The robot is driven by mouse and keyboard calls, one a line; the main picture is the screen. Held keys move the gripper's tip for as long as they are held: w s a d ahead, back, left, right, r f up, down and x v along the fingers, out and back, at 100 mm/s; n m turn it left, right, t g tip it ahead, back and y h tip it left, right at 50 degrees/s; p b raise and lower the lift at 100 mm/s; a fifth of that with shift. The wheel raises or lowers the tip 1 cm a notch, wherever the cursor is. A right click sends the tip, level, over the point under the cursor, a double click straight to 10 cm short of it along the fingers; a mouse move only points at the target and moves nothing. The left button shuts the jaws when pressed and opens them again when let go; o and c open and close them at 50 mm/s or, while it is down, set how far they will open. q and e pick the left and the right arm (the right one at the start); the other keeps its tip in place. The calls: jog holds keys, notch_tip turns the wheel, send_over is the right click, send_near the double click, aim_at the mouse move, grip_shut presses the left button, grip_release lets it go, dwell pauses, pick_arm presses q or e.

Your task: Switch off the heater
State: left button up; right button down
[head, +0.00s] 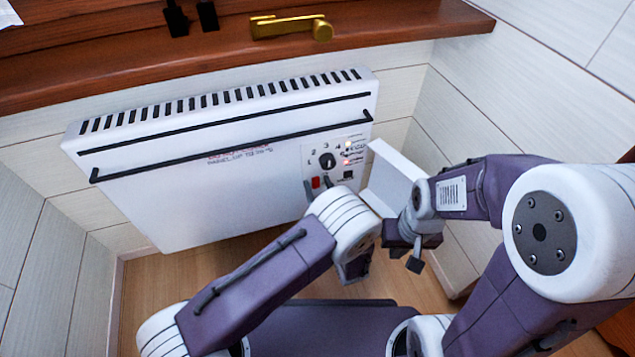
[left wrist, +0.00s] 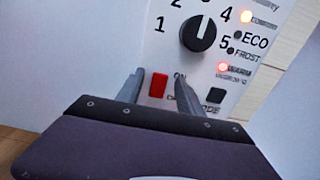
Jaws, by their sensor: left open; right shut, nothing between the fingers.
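The white heater (head: 200,190) is on the wall below the wooden sill. Its control panel, at its right end, has a red switch (head: 316,182) and a black dial (head: 327,160). In the left wrist view, the red switch (left wrist: 158,85) lies between the fingers of my open left gripper (left wrist: 157,88), below the dial (left wrist: 198,32). Orange and red lamps (left wrist: 223,66) are lit. Contact between fingers and switch cannot be told. In the head view, my left gripper (head: 318,186) is at the panel, partly hidden by its arm. My right gripper (head: 410,258) is shut and empty, away from the heater.
A black rail (head: 230,138) runs across the heater's front. A brass window handle (head: 290,27) is above the wooden sill (head: 200,60). A white box-like panel (head: 392,178) stands right of the controls, near my right arm. Wooden floor (head: 190,270) shows below the heater.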

pick_arm(q)
grip_shut()
jog(key=f+t+b, duration=0.1)
jog(key=b, duration=0.1)
jog(key=t+y+b, duration=0.1)
jog(key=t, duration=0.1)
jog(key=shift+s+f+b, duration=0.1)
jog(key=shift+f+b, duration=0.25)
jog(key=shift+b, duration=0.05)
jog(key=shift+r+t, duration=0.2)
jog(key=shift+t, duration=0.3)
jog(key=shift+r, duration=0.1)
grip_release()
